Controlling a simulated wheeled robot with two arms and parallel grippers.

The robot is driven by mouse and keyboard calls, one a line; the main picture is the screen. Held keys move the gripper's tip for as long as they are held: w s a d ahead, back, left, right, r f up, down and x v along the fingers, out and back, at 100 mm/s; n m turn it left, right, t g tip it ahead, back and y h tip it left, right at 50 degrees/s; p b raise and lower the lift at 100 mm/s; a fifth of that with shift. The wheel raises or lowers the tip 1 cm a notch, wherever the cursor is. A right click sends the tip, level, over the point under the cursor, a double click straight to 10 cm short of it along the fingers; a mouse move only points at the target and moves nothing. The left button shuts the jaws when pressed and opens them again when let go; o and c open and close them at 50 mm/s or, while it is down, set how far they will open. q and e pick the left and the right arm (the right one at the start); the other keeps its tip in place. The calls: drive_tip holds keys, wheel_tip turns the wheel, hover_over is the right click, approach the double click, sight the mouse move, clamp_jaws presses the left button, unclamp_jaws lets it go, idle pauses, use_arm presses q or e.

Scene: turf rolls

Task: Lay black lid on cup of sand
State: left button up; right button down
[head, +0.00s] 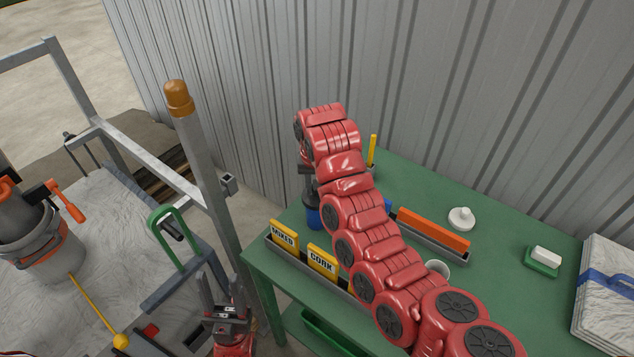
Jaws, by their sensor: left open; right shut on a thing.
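My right arm reaches across the green table (540,215) from the lower right. Its gripper (309,188) is at the table's back left, partly hidden by the arm, and is shut on a dark thing just above or against a blue cup-like object (314,218). I cannot tell for certain whether the dark thing is the black lid. A small whitish cup (437,268) stands right of the arm; its contents are not clear. No cup can be surely told as the cup of sand. My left gripper (228,313) is open and empty, low beside the table's left edge.
A tray with yellow MIXED (284,235) and CORK (322,260) signs lines the front edge. A metal post (205,150) stands left. Corrugated wall behind.

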drive_tip(key=shift+f+b, duration=0.55)
drive_tip(key=shift+f, duration=0.5)
idle(0.4)
drive_tip(key=c, duration=0.6)
unclamp_jaws()
